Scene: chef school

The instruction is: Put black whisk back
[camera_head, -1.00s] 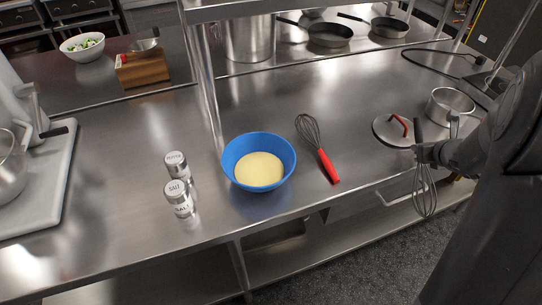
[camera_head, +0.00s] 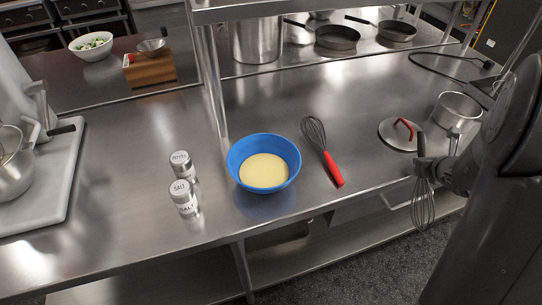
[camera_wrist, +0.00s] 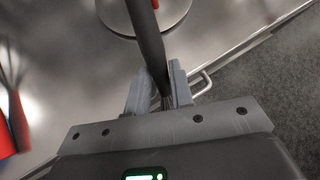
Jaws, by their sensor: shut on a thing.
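The black whisk (camera_head: 422,205) hangs upright, wires down, in front of the counter's front edge at the right in the head view. Its black handle (camera_wrist: 149,45) runs between the fingers in the wrist view. My gripper (camera_head: 424,167) is shut on the handle; it also shows in the wrist view (camera_wrist: 162,90). A second whisk with a red handle (camera_head: 333,169) lies on the steel counter, left of my gripper. It is partly visible and blurred at the left of the wrist view (camera_wrist: 14,112).
A blue bowl (camera_head: 264,163) of yellow liquid, salt (camera_head: 184,198) and pepper (camera_head: 182,166) shakers stand on the counter (camera_head: 140,214). A lid (camera_head: 392,136) and a steel pot (camera_head: 456,111) are close behind my gripper. Pans (camera_head: 337,38) stand at the back.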

